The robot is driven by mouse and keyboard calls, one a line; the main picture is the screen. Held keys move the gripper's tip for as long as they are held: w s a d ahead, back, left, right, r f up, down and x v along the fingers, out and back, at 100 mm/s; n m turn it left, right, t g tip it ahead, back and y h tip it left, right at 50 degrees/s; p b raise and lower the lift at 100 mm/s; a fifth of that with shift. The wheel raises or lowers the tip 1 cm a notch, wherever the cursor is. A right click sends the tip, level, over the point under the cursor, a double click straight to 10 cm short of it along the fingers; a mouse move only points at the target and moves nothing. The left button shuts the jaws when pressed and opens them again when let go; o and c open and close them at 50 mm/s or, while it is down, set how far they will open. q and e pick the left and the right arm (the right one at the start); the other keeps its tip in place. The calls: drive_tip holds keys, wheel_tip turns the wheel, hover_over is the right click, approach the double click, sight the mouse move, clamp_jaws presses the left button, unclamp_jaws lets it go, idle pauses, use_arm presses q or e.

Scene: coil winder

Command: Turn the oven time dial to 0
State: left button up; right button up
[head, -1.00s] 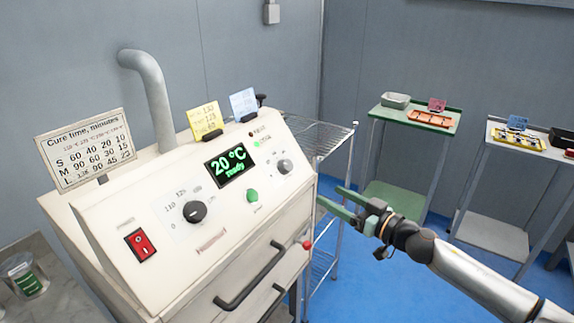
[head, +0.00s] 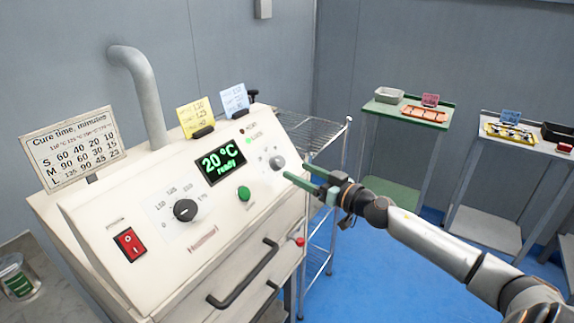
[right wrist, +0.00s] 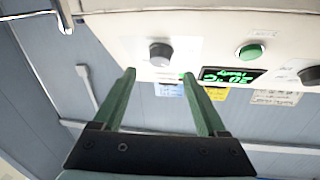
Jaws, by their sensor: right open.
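The oven (head: 95,215) is a cream cabinet with a sloped control panel on the left of the head view. Its grey dial (head: 277,162), right of the display, looks like the time dial; its marks are too small to read. It also shows in the right wrist view (right wrist: 160,53), just beyond and between the fingertips. My right gripper (head: 297,172) is open and empty, its green fingers pointing at the grey dial from the right, apparently without touching it. A larger black dial (head: 185,210) has temperature marks around it. My left gripper is out of view.
The display (head: 221,163) reads 20 °C, ready. A green button (head: 243,194), a red switch (head: 129,244) and a black door handle (head: 243,277) are nearby. A wire rack (head: 318,130) stands right of the oven. Cards stand on top of it.

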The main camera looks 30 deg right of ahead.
sight(281, 163)
drive_tip(key=shift+x, duration=2.6)
drive_tip(key=shift+c, duration=0.2)
clamp_jaws()
